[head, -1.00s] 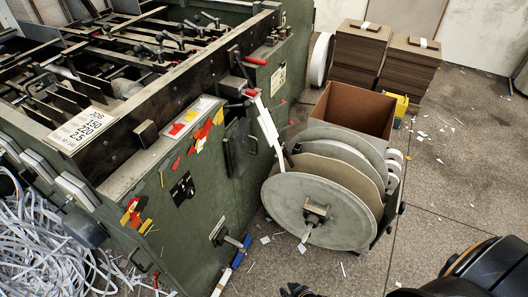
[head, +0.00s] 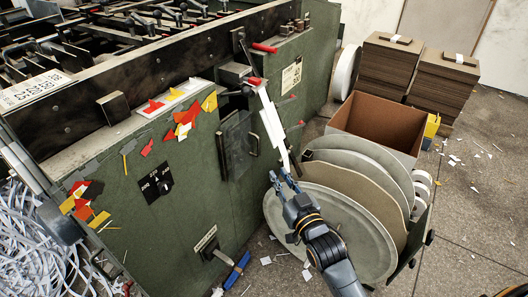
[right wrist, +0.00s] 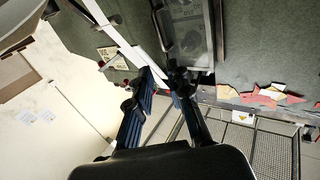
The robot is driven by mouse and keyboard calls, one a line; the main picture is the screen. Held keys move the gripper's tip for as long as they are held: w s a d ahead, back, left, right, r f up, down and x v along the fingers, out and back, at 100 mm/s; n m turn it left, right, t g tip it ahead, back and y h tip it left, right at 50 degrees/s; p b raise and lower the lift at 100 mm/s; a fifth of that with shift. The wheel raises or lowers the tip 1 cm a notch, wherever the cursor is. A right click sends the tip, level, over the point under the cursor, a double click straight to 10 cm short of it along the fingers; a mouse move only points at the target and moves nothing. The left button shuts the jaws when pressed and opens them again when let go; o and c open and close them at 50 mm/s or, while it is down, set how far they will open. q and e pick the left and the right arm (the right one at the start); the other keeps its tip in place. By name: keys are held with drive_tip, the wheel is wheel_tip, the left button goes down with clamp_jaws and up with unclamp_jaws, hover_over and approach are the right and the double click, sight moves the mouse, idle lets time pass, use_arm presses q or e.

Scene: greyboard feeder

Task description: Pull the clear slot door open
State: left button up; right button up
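The clear slot door (head: 236,146) is a see-through panel upright on the machine's green side. It looks shut. In the right wrist view the door (right wrist: 187,38) is at the top middle. A thin bar handle (head: 254,145) stands beside the door's right edge. My left gripper is not in view.
A white strip arm (head: 272,122) slants down just right of the door, close to my right gripper. Large reel discs (head: 335,225) and an open cardboard box (head: 380,115) stand to the right.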

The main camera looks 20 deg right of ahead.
drive_tip(key=b, duration=0.2)
approach(259, 145)
drive_tip(key=w, duration=0.7)
drive_tip(key=shift+w+a+b, duration=0.25)
drive_tip(key=shift+w+b, duration=0.05)
drive_tip(key=shift+w, duration=0.25)
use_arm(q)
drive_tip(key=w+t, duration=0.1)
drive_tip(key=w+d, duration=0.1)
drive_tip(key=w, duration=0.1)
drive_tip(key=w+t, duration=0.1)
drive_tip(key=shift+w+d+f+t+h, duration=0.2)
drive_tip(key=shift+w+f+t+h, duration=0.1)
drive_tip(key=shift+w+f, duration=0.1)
use_arm(e)
clamp_jaws()
